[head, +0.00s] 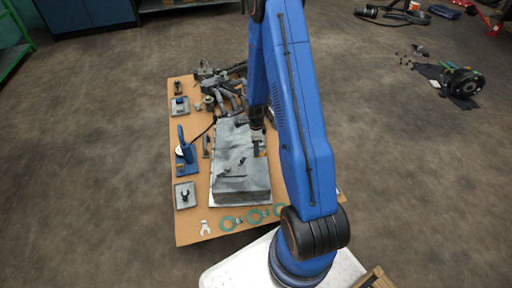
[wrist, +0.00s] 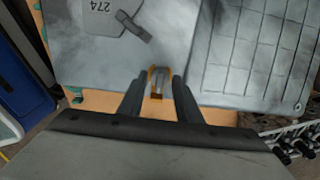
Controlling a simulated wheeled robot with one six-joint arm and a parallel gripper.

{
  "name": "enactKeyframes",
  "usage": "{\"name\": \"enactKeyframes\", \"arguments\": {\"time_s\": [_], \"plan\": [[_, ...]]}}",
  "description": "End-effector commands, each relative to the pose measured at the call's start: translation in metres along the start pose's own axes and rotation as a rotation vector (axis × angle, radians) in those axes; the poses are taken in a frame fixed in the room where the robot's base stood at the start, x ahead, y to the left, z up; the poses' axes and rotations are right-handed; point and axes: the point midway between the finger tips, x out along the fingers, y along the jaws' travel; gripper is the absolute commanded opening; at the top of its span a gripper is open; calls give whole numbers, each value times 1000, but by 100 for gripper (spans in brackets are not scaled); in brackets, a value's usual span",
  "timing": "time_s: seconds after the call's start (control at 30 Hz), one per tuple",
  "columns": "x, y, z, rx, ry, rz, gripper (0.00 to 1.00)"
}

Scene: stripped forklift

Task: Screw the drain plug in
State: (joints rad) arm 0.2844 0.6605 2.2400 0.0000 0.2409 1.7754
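The grey metal casing (head: 240,180) lies on a brown work surface in the head view. In the wrist view its pale face (wrist: 85,50) carries the marking 274. My gripper (head: 256,148) is at the right side of the casing, partly hidden by my blue arm. In the wrist view the two dark fingers of my gripper (wrist: 160,80) stand apart. A small grey and orange-edged thing (wrist: 158,78) shows between the fingertips. I cannot tell whether the fingers touch it or whether it is the drain plug.
Dark metal parts (head: 215,85) crowd the far end. A dark round part (head: 462,82) lies on the floor. Much of the floor is clear.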

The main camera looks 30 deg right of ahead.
Motion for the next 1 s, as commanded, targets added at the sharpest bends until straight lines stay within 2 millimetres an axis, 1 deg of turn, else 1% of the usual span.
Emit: {"name": "enactKeyframes", "arguments": {"time_s": [0.03, 0.07, 0.1, 0.13, 0.37, 0.8, 0.9, 1.0], "plan": [[0, 0, 0, 0, 0, 0, 22], [0, 0, 0, 0, 0, 0, 14], [0, 0, 0, 0, 0, 0, 5], [0, 0, 0, 0, 0, 0, 0], [0, 0, 0, 28, 0, 0, 0], [0, -2, -1, 458, 0, 0, 0], [0, -2, -1, 527, 0, 0, 0], [0, -2, -1, 559, 0, 0, 0]]}}
